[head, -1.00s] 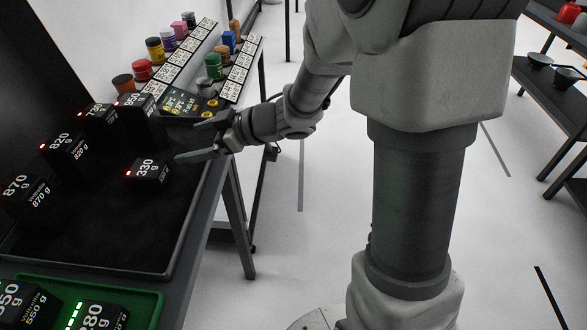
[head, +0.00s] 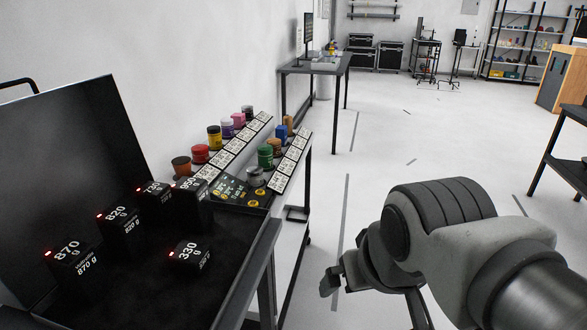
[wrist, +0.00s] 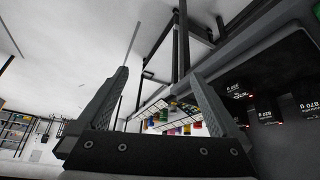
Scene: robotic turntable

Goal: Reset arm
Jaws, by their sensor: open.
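My gripper (wrist: 155,102) is open and empty in the wrist view, with its two fingers spread apart. In the head view my arm is at the lower right, over the floor and clear of the table.
A rack of small coloured jars (head: 214,137) with printed label cards stands behind the tray. A long table (head: 318,66) is along the wall further back. A dark shelf (head: 566,150) is at the right edge. The floor between is open.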

